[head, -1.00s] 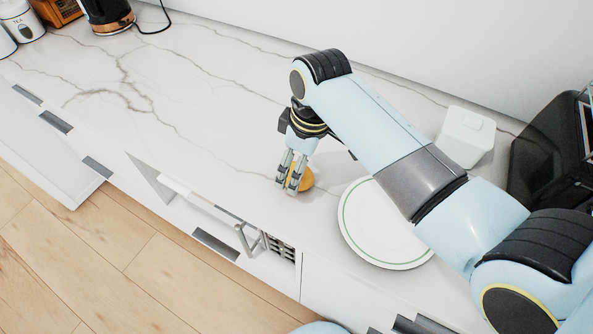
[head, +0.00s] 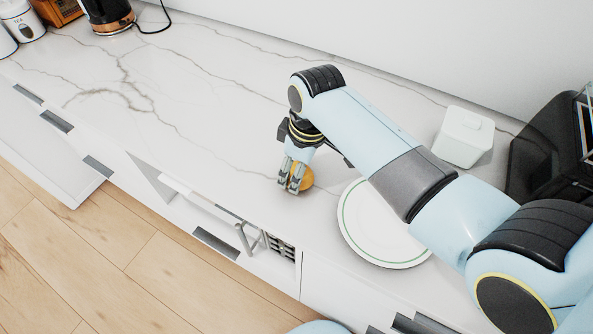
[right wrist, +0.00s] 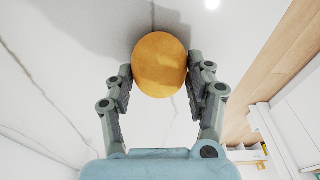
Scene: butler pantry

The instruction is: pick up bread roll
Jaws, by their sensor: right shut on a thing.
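The bread roll (head: 307,179) is round and orange-brown, low at the marble counter left of the plate. My right gripper (head: 293,188) reaches down over it, and its fingers hide part of the roll in the head view. In the right wrist view the roll (right wrist: 159,65) sits between the fingertips of the right gripper (right wrist: 160,85), with a finger against each side. The gripper is shut on the roll. I cannot tell whether the roll still touches the counter. My left gripper is out of view.
A white plate with a green ring (head: 352,222) lies right of the roll. A white canister (head: 463,137) and a black appliance (head: 545,150) stand at the right. The counter left of the roll is clear.

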